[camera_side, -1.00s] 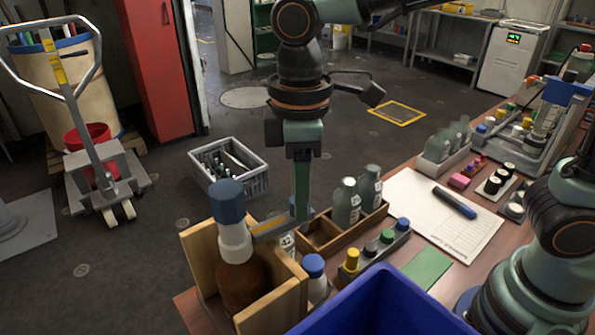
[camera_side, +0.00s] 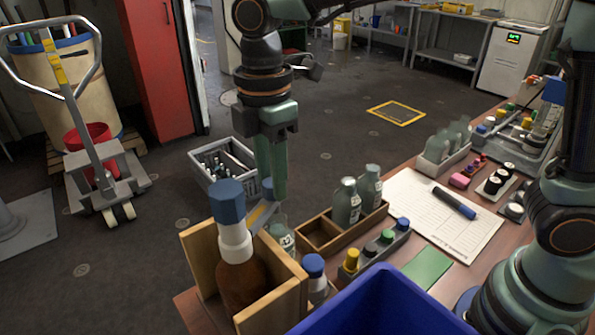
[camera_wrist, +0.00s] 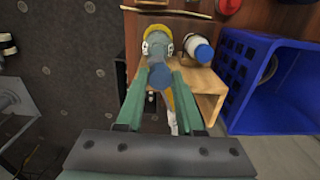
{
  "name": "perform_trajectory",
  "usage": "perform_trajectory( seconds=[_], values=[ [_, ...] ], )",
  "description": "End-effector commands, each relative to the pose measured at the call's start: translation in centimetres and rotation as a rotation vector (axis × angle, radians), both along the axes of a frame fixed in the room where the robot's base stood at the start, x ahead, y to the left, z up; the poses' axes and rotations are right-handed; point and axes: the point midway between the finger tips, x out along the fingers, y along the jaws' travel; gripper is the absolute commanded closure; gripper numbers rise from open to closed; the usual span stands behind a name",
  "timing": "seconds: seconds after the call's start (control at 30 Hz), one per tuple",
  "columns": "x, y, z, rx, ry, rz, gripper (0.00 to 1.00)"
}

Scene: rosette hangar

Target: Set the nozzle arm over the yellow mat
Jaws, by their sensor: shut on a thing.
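A brown bottle (camera_side: 238,282) with a white collar and blue cap (camera_side: 227,201) stands in a wooden holder. A yellow-and-grey nozzle arm (camera_side: 259,217) reaches out from its neck; its yellow strip also shows in the wrist view (camera_wrist: 184,103). My gripper (camera_side: 270,195) is shut on the arm's blue outer end (camera_wrist: 158,77). It also shows in the wrist view (camera_wrist: 159,82). A clear grey bottle (camera_side: 282,236) stands close by, below that end. In the wrist view, a round yellow patch (camera_wrist: 184,32), probably the mat, shows around this bottle (camera_wrist: 158,46). The mat is hidden in the side view.
A white bottle with a blue cap (camera_side: 315,276) stands beside the wooden holder (camera_side: 293,308). A divided wooden tray (camera_side: 322,238) holds grey bottles to the right. A blue bin (camera_side: 375,308) is in front. A grey crate (camera_side: 222,160) stands on the floor behind.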

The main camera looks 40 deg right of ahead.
Motion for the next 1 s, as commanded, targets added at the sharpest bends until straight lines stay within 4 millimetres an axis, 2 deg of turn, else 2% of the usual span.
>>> perform_trajectory(
  seconds=[0.37,0.4,0.47,0.83,1.0],
  values=[
    [0.2,0.2,0.1,0.005,-0.008,0.006,1.0],
    [0.2,0.2,0.1,0.006,-0.009,0.006,0.56],
    [0.2,0.2,0.1,0.006,-0.009,0.006,0.33],
    [0.2,0.1,0.3,0.003,-0.005,0.005,0.33],
    [0.2,0.2,2.2,0.005,-0.008,0.005,0.33]
  ],
)
